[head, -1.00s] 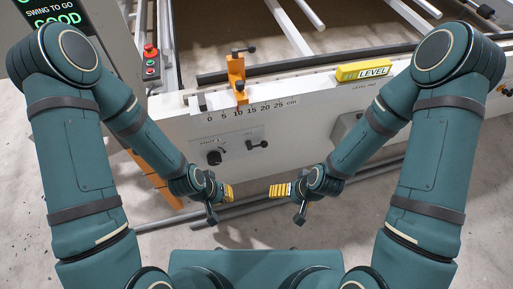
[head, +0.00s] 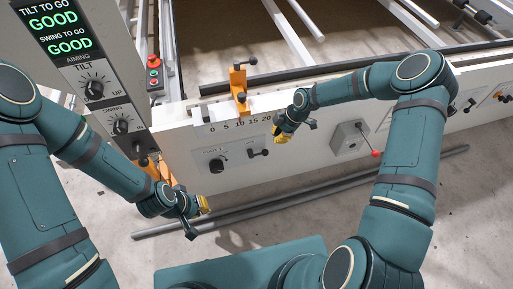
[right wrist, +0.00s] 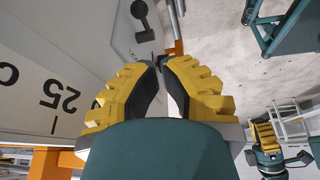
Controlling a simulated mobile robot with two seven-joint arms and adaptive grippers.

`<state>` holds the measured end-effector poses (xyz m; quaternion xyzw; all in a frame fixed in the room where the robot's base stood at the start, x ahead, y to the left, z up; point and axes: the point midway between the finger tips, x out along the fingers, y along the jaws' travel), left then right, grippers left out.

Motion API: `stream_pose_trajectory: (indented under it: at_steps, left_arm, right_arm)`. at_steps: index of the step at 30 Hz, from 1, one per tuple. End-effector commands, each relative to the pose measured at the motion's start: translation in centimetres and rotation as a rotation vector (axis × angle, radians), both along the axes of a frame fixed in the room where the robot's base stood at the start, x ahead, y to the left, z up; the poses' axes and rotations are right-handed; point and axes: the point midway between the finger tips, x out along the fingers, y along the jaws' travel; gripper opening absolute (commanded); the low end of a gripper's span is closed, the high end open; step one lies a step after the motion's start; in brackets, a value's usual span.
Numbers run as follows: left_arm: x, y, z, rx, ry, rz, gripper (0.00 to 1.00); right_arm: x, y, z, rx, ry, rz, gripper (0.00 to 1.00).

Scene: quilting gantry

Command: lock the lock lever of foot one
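The foot one panel (head: 232,159) is on the white beam front, with a black round knob (head: 216,165) under the FOOT 1 label. Right of the knob is the small black lock lever (head: 258,153), its handle pointing right. The lever also shows at the top of the right wrist view (right wrist: 142,20), beyond my fingertips. My right gripper (head: 279,141) is just right of and above the lever, apart from it. Its yellow fingers converge in the right wrist view (right wrist: 158,64), nearly meeting with nothing between. My left gripper (head: 204,204) hangs low, below the panel; its fingers are seen side-on.
A grey box with a red-tipped lever (head: 350,138) is on the beam to the right. An orange clamp (head: 239,84) stands above the centimetre scale. A console (head: 85,70) reads GOOD twice at left. Grey pipes (head: 300,190) lie on the floor.

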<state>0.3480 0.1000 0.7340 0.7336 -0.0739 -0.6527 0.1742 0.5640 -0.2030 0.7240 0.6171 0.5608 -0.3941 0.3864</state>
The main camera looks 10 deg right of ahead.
Motion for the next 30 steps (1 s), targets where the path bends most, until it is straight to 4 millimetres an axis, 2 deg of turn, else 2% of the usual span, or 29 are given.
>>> stream_pose_trajectory:
  at_steps: [2, 6, 19, 23, 30]
  left_arm:
    - [0.0, 0.0, 0.2, 0.000, 0.001, 0.000, 0.00]
    - [-0.1, 0.0, 0.2, 0.000, 0.002, -0.001, 0.00]
    - [0.0, 0.0, 0.1, 0.000, 0.001, 0.000, 0.00]
    - [0.0, 0.0, -0.2, 0.000, 0.000, -0.001, 0.00]
    - [0.2, 0.0, -1.1, 0.001, -0.004, 0.000, 0.00]
  right_arm:
    - [0.5, -1.1, 0.2, -0.016, -0.016, 0.038, 0.00]
    - [0.9, -1.9, 0.3, -0.029, -0.030, 0.076, 0.00]
    - [0.9, -1.9, 0.0, -0.030, -0.030, 0.081, 0.00]
    - [1.0, -1.3, -1.3, -0.030, -0.029, 0.082, 0.00]
    - [1.2, 0.4, -5.6, -0.029, -0.029, 0.082, 0.00]
